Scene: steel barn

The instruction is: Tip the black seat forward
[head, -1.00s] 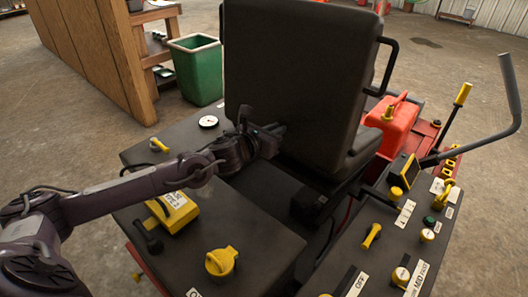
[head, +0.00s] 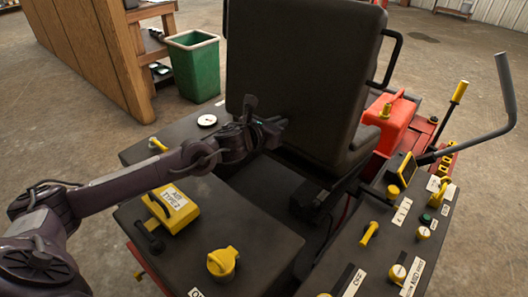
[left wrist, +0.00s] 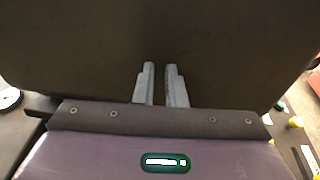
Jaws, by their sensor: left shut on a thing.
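The black seat (head: 300,75) stands on the machine with its broad back toward me, and its top edge is out of the head view. Its back also fills the upper part of the left wrist view (left wrist: 160,40). My left gripper (head: 278,128) is at the lower part of the seat back in the head view. In the left wrist view its two grey fingers (left wrist: 160,88) point at the seat back, close together with a narrow gap. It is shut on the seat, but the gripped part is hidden. My right gripper is not in view.
Black machine decks carry yellow knobs (head: 222,263), a yellow box (head: 171,209) and a round gauge (head: 207,120). A red can (head: 390,122) and a grey lever (head: 510,90) are at the right. A green bin (head: 196,68) and wooden bench (head: 90,50) stand behind.

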